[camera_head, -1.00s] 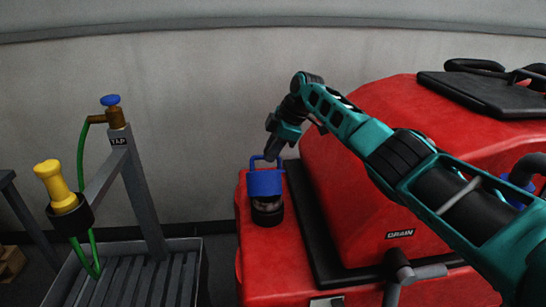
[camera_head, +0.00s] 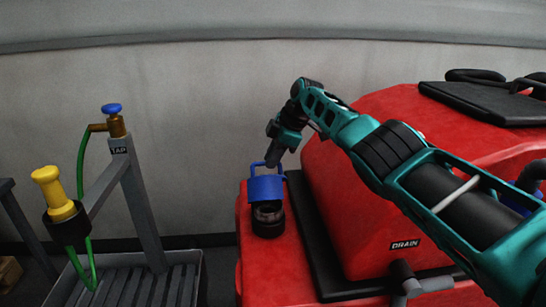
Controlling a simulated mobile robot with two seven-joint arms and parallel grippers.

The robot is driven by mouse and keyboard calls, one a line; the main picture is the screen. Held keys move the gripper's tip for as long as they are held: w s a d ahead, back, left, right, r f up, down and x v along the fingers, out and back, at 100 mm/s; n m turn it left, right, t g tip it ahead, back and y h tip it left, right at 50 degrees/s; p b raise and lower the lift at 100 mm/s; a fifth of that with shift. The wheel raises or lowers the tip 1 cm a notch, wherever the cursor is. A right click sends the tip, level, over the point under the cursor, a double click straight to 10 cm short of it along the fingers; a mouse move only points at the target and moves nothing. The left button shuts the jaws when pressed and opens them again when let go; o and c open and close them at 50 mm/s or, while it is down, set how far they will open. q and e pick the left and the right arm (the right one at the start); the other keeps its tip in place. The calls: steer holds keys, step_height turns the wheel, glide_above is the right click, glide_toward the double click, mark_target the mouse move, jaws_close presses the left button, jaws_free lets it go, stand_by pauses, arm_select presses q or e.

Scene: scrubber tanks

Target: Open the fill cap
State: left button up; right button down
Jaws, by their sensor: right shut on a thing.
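The blue fill cap (camera_head: 266,188) with its loop handle is at the black filler neck (camera_head: 268,222) on the red machine's left corner. The cap is slightly tilted, and a dark part of the neck's top shows below its lower edge. I cannot tell whether cap and neck still touch at the back. My right gripper (camera_head: 272,160) reaches in from the right and is shut on the cap's handle. Its fingertips are small and partly merge with the handle. My left gripper is not in view.
The red machine (camera_head: 375,215) with a "DRAIN" label fills the right side, its raised hood close beside the cap. At left stand a tap post (camera_head: 137,200) with a green hose, a yellow nozzle (camera_head: 54,195) in a black holder, and a grated tray (camera_head: 130,290).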

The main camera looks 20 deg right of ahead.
steer(key=c, duration=1.1)
jaws_free()
steer(key=shift+f, duration=0.2)
steer(key=shift+c, duration=0.2)
steer(key=shift+r, duration=0.1)
steer(key=shift+p+v, duration=0.35)
steer(key=shift+v, duration=0.45)
steer(key=p+v, duration=0.1)
steer(key=v, duration=1)
steer(key=shift+d+r, duration=0.1)
steer(key=shift+c, duration=0.2)
